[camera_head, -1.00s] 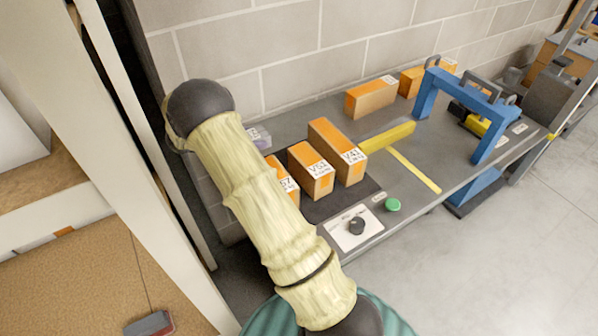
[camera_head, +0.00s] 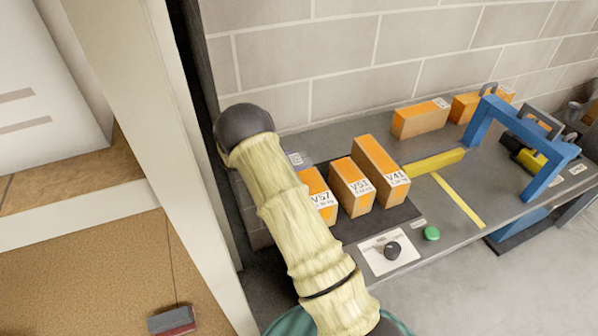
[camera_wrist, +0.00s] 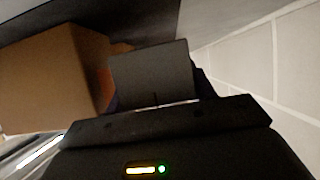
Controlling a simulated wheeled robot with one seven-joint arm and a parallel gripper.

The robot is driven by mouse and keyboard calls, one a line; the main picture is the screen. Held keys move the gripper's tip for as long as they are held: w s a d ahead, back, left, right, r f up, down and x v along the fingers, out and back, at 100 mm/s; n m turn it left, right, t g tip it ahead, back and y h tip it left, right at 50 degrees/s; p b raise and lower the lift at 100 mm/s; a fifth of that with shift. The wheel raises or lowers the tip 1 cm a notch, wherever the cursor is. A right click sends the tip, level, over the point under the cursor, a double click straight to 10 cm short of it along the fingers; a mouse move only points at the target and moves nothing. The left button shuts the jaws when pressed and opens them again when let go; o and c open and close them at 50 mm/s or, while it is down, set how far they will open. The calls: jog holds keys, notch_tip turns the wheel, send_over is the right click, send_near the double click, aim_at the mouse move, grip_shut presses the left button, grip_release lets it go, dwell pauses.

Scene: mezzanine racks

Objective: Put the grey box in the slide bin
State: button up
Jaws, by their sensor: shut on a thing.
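In the wrist view my gripper (camera_wrist: 158,103) is shut on a dark grey block, which I take for the grey box (camera_wrist: 150,72). The block's flat face shows just beyond the dark gripper body, and its lower part is hidden. In the head view my pale-sleeved arm reaches over the left end of the bench, and the gripper is hidden behind it. A small grey piece with a white label (camera_head: 296,159) shows just right of the arm; I cannot tell whether it is the held box. I cannot make out a slide bin in either view.
Orange-topped cartons V57 (camera_head: 317,194), V51 (camera_head: 352,187) and V41 (camera_head: 380,170) stand on the grey bench (camera_head: 335,138). A yellow bar (camera_head: 434,161) and a blue frame (camera_head: 543,172) are to the right. A block wall is behind; a white post (camera_head: 160,150) stands left.

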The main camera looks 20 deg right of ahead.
jog(key=shift+a, duration=0.1)
jog(key=shift+s, duration=0.1)
jog(key=shift+f, duration=1.85)
jog(key=shift+f, duration=0.1)
jog(key=o, duration=1)
jog(key=shift+a, duration=0.1)
jog(key=b+v, duration=0.1)
jog(key=v, duration=1)
jog(key=shift+a+r, duration=0.3)
